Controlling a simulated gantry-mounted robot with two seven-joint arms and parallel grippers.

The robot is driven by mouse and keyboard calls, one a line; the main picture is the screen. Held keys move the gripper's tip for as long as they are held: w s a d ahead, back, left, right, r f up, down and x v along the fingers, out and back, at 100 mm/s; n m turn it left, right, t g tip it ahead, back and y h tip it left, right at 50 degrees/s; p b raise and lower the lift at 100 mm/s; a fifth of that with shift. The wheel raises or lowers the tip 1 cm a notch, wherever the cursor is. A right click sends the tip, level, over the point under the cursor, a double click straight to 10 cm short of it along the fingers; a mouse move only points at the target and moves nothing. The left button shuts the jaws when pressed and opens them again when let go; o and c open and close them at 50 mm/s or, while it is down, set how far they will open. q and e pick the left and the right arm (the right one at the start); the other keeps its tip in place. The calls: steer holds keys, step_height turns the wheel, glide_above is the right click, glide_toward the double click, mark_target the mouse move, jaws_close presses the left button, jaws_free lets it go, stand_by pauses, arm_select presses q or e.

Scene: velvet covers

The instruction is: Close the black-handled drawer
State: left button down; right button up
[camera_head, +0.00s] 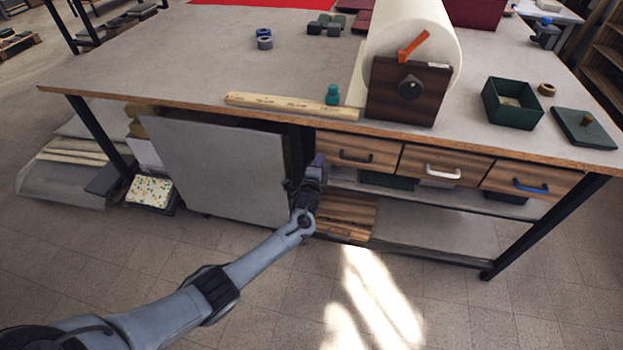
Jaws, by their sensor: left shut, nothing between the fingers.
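The black-handled drawer (380,148) is the leftmost of three wooden drawers under the bench top. Its dark handle (356,157) faces me. Its front looks nearly level with the drawers beside it; I cannot tell whether a small gap remains behind it. My left gripper (317,163) is shut and empty, with its tips up at the left end of this drawer front. I cannot tell whether they touch it. My right gripper is not in view.
A white-handled drawer (418,155) and a blue-handled drawer (555,178) sit to the right. A grey panel (215,165) stands left of my gripper. A lower shelf (440,229) lies beneath. The bench top (190,60) holds a large roll, a green box and tools.

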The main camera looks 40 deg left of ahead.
arm_select(q)
steer(key=s+d+f+g+h+p, duration=0.1)
steer(key=s+d+f+p, duration=0.2)
steer(key=s, duration=0.6)
steer(key=s+d+f+n+g+h+p, duration=0.1)
steer(key=s+d+f+p, duration=0.15)
steer(key=s+d, duration=0.45)
steer(key=s+d+f+g+h+p, duration=0.1)
steer(key=s+d+f+h+p, duration=0.15)
steer(key=s, duration=0.95)
steer(key=s+d+r+n+g+h+p, duration=0.1)
steer(key=s+d+r+n+g+h, duration=0.1)
steer(key=s+d+r+n+g, duration=0.5)
steer(key=s+d+r+n+g+h+p, duration=0.2)
steer(key=s+d+r+n+g, duration=0.15)
steer(key=s+r, duration=0.7)
step_height(320, 180, up, 37)
steer(key=t+p, duration=0.1)
steer(key=p, duration=3.6)
steer(key=shift+d+m+p, duration=0.2)
steer(key=shift+m+p, duration=0.15)
steer(key=shift+m, duration=0.1)
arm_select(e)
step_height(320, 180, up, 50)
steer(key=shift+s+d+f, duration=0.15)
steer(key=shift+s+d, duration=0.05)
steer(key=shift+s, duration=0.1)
